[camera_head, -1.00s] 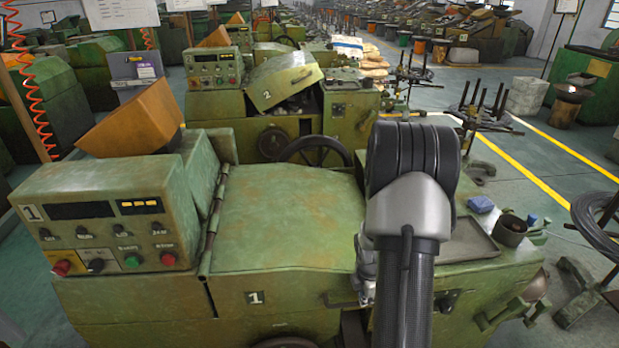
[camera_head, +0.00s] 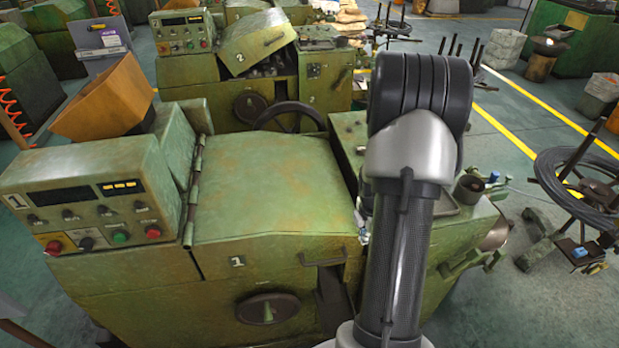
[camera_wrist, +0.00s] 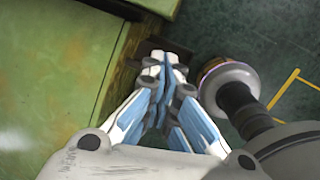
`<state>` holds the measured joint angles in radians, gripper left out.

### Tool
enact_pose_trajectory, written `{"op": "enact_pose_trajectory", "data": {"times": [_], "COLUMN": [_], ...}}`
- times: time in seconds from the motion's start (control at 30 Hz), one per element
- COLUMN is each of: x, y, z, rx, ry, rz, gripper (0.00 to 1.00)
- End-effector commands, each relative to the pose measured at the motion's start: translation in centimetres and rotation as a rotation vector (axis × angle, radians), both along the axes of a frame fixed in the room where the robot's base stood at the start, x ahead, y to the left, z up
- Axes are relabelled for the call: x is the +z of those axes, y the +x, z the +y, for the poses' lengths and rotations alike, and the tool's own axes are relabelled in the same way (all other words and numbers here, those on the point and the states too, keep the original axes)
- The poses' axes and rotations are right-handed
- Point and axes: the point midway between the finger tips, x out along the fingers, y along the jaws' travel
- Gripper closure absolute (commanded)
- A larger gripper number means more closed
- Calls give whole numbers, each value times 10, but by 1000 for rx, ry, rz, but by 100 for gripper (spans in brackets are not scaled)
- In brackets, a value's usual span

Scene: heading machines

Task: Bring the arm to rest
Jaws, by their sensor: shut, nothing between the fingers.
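My gripper (camera_wrist: 163,66) shows in the wrist view with its blue and white fingers pressed together and nothing between them. It points down beside the green side of a machine (camera_wrist: 50,70), over the floor. In the head view my arm (camera_head: 410,180) stands upright right of centre, in front of machine 1 (camera_head: 265,190). The arm hides most of the gripper there; only a small pale bit shows at its left edge.
Machine 1 has its cover down and a control box (camera_head: 95,200) at left. A handwheel (camera_head: 292,117) stands behind the cover. Machine 2 (camera_head: 235,75) is behind it. A wire coil on a stand (camera_head: 580,190) is at right. Floor between them is open.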

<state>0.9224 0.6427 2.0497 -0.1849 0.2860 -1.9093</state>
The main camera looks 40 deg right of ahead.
Motion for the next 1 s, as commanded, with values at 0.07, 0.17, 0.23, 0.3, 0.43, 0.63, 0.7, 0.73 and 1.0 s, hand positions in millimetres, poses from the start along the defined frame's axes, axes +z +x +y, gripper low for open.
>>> {"op": "enact_pose_trajectory", "data": {"times": [0.07, 0.17, 0.23, 0.3, 0.43, 0.63, 0.7, 0.73, 1.0], "x": [0, 1, 7, 22, 68, 140, 160, 167, 209], "y": [0, 1, 6, 16, 43, 62, 60, 58, 7], "z": [0, 1, 5, 15, 55, 147, 180, 194, 309], "rx": [0, -2, -15, -49, -168, -412, -496, -531, -846], "ry": [0, 0, -4, -9, -14, 25, 52, 66, 237], "rz": [0, -1, -8, -27, -88, -209, -251, -268, -386], "gripper": [100, 100, 100, 100, 100, 100, 100, 100, 100]}}
